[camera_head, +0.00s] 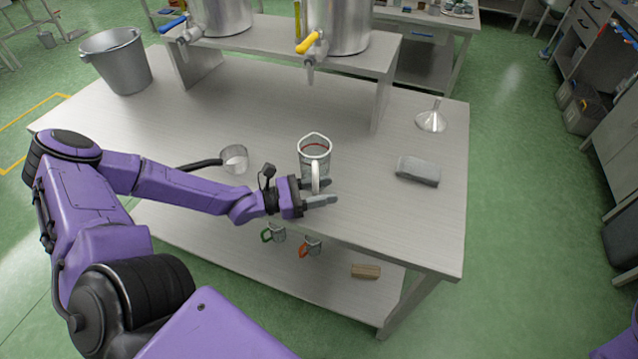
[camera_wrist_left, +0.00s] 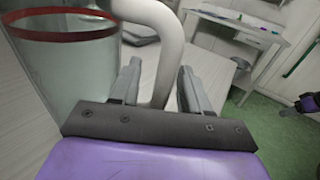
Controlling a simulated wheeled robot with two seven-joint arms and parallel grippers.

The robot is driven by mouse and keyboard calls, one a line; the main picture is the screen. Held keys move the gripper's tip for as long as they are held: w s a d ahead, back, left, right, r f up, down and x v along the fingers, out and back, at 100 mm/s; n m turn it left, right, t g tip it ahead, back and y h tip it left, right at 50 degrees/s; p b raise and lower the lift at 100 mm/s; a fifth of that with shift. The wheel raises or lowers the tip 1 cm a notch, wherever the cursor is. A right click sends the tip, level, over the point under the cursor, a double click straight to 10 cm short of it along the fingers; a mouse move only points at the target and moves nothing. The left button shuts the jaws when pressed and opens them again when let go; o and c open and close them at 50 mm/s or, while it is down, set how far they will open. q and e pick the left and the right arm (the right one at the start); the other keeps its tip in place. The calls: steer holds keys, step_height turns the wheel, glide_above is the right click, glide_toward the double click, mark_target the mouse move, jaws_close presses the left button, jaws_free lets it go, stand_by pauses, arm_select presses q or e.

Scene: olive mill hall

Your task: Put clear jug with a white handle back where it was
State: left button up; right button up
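The clear jug (camera_head: 314,148) with a red line inside its rim and a white handle (camera_head: 315,177) is upright at the front of the table, seemingly standing on it. My left gripper (camera_head: 322,192) is at its handle side, fingers apart. In the left wrist view, the handle (camera_wrist_left: 166,65) passes between the open fingers (camera_wrist_left: 158,88), with a gap visible on the left finger's side. The jug's glass body (camera_wrist_left: 70,65) is left of the fingers there. Its base is partly hidden by the gripper.
Steel tanks (camera_head: 338,25) stand behind.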

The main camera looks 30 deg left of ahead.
arm_select(q)
steer(key=s+a+p, duration=0.1)
steer(key=p, duration=0.1)
steer(key=s+a+r+p, duration=0.1)
steer(key=p, duration=0.2)
steer(key=shift+s+a+r, duration=0.3)
steer(key=p+v, duration=0.1)
steer(key=v, duration=0.1)
steer(key=p+v, duration=0.1)
steer(key=v, duration=0.2)
steer(key=f+p+v, duration=0.1)
steer(key=p+v, duration=0.1)
steer(key=shift+s+a, duration=0.1)
steer(key=shift+s, duration=0.2)
steer(key=shift+s+a+f, duration=0.15)
steer(key=shift+s+a, duration=0.1)
steer(key=shift+s, duration=0.05)
steer(key=shift+s+a, duration=0.1)
